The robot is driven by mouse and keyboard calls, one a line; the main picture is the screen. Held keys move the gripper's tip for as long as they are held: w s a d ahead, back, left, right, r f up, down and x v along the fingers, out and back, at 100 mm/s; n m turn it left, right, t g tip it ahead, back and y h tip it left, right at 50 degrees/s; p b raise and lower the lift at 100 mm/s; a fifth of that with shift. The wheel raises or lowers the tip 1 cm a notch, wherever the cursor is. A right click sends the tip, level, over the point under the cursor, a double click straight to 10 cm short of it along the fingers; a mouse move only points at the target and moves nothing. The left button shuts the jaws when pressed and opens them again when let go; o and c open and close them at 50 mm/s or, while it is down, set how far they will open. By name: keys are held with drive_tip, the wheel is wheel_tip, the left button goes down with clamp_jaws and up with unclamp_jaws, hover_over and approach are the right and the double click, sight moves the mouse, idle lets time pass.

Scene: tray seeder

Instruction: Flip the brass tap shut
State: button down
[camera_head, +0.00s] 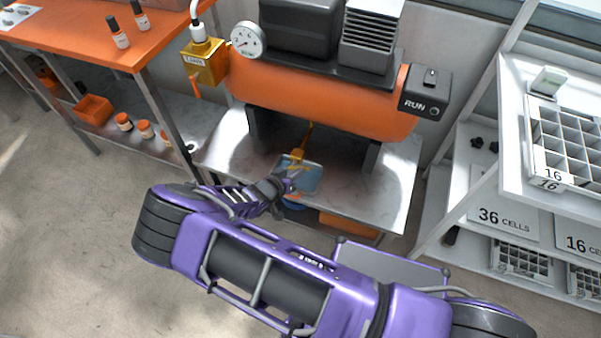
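A small brass-yellow tap (297,156) shows under the orange compressor tank (318,105), above the lower shelf. A thin yellow-orange piece rises from it towards the tank's underside. My gripper (291,179) is just below the tap in the picture, over a pale blue container (311,178). I cannot tell whether it touches the tap. The fingers are small and blend with the container, so I cannot see whether they are open or shut. A second brass-coloured fitting (205,62), a labelled block with an orange lever (196,87), sits at the tank's left end.
A pressure gauge (248,39) and a RUN box (425,92) flank the tank. The tank's dark legs (370,156) stand on the shelf (393,190). An orange table (85,30) stands left, a white rack with cell trays (530,185) right. Floor at lower left is clear.

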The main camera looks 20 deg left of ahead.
drive_tip(key=shift+d+f, duration=0.25)
drive_tip(key=shift+a+f, duration=0.1)
drive_tip(key=shift+a+f+b, duration=0.25)
drive_tip(key=shift+a+b, duration=0.45)
drive_tip(key=shift+b, duration=0.2)
drive_tip(key=shift+s, duration=0.1)
